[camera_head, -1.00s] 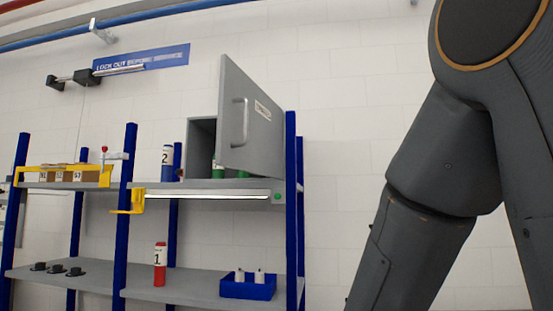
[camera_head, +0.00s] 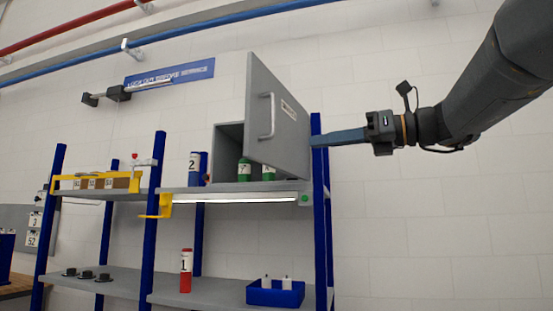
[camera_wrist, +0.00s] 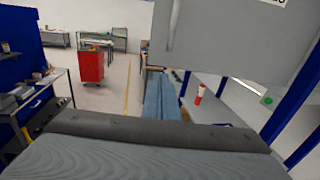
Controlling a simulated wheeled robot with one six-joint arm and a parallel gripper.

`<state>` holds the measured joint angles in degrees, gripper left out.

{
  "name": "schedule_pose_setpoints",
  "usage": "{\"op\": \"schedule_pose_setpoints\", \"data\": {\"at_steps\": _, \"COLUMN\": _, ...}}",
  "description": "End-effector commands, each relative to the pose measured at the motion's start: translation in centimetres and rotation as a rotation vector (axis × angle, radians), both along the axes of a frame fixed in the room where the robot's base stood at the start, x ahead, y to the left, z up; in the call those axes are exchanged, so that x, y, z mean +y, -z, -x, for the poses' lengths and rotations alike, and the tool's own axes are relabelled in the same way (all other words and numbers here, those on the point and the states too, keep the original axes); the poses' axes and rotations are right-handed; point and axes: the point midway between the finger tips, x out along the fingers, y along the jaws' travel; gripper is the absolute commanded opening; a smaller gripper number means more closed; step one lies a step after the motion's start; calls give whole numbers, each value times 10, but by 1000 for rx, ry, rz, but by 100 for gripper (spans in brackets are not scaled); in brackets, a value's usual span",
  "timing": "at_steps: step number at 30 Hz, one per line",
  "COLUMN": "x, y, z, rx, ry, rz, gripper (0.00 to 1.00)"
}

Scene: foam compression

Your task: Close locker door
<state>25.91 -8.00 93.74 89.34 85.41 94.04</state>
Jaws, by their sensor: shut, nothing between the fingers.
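The locker (camera_head: 228,141) is a grey box on the upper shelf. Its grey door (camera_head: 279,118) stands wide open, with a bar handle (camera_head: 267,116) and a small label on its face. Green bottles (camera_head: 244,170) show inside and behind the door. My gripper (camera_head: 314,141) comes in from the right with long blue-grey fingers, shut and empty. Its tips are at the door's right edge in the head view; whether they touch it I cannot tell. In the wrist view the door (camera_wrist: 238,38) fills the upper right, above and beyond the fingers (camera_wrist: 163,97).
Blue rack posts (camera_head: 320,200) stand close by my gripper. The upper shelf (camera_head: 225,187) also holds a bottle marked 2 (camera_head: 195,168). Below are a red bottle (camera_head: 186,270) and a blue bin (camera_head: 275,293). A red cart (camera_wrist: 89,65) stands far off on open floor.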

Motion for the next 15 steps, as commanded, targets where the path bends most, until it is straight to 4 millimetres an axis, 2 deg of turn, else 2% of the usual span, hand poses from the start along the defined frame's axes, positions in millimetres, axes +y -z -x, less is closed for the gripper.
{"op": "schedule_pose_setpoints", "data": {"at_steps": 5, "x": 15, "y": -5, "z": -6, "rx": 2, "ry": -8, "rz": -10, "gripper": 0}}
{"op": "schedule_pose_setpoints", "data": {"at_steps": 15, "x": 71, "y": -4, "z": -38, "rx": 3, "ry": -9, "rz": -9, "gripper": 0}}
